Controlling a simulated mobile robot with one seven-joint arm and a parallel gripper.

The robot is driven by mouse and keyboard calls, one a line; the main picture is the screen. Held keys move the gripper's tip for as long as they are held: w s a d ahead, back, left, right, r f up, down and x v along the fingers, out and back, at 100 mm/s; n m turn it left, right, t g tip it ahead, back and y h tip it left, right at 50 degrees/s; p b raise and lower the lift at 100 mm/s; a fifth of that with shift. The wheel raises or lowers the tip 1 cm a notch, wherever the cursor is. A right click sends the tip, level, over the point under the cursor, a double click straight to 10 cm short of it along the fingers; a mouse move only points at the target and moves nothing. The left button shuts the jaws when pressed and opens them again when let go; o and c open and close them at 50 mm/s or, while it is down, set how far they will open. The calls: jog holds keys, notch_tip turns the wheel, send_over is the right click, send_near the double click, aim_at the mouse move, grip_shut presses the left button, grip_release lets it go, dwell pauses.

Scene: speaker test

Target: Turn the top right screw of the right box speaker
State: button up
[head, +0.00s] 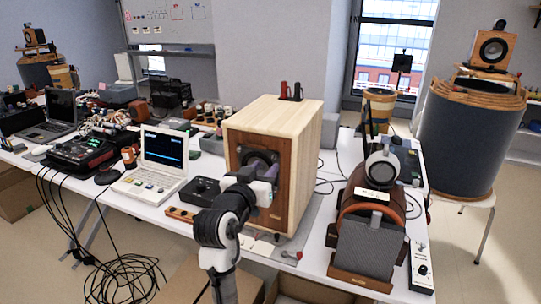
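A large pale wooden box speaker (268,118) with a brown front stands on the middle of the table. Its dark round driver is partly hidden behind my gripper (268,184). My gripper is in front of this box's face, near the driver; I cannot tell whether it touches. Its fingers are too small and covered to show whether they are open or shut. A smaller wooden box speaker (493,48) with one round driver sits on a dark barrel (462,143) at the right. Another small box speaker (35,36) stands at the far left. No single screw can be made out on any box.
A white laptop (160,160), a black control box (201,190) and a mixer (83,150) crowd the table (140,212) left of the large box. Cables (125,278) lie on the floor.

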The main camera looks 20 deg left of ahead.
aim_at(274, 157)
jog(key=w+p, duration=0.1)
jog(key=w, duration=0.4)
jog(key=shift+w, duration=0.1)
grip_shut()
